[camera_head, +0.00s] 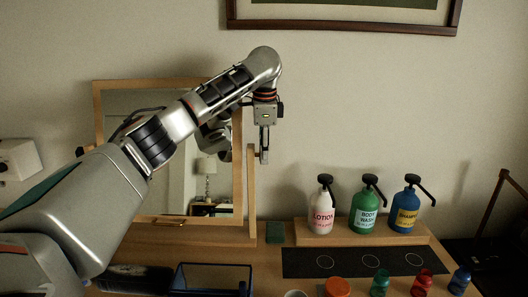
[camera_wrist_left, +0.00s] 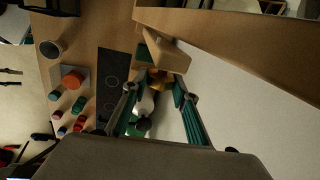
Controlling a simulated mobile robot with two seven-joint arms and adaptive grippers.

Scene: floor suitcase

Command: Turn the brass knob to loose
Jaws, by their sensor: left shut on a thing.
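The brass knob (camera_wrist_left: 158,80) shows in the left wrist view, at the side of the wooden post (camera_wrist_left: 168,55) of the mirror stand. My left gripper (camera_wrist_left: 155,90) has its green-padded fingers on either side of the knob and is shut on it. In the head view my left gripper (camera_head: 264,155) points down at the upper end of the post (camera_head: 251,200), to the right of the framed mirror (camera_head: 238,170). The knob is hidden there by the fingers. The knob's marking, if any, cannot be read. My right gripper is not in view.
Lotion (camera_head: 322,208), body wash (camera_head: 364,210) and shampoo (camera_head: 406,210) pump bottles stand on a wooden riser at the right. A black mat (camera_head: 350,262) with ring outlines lies before them. Several small coloured bottles and an orange-lidded jar (camera_head: 337,287) stand at the front.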

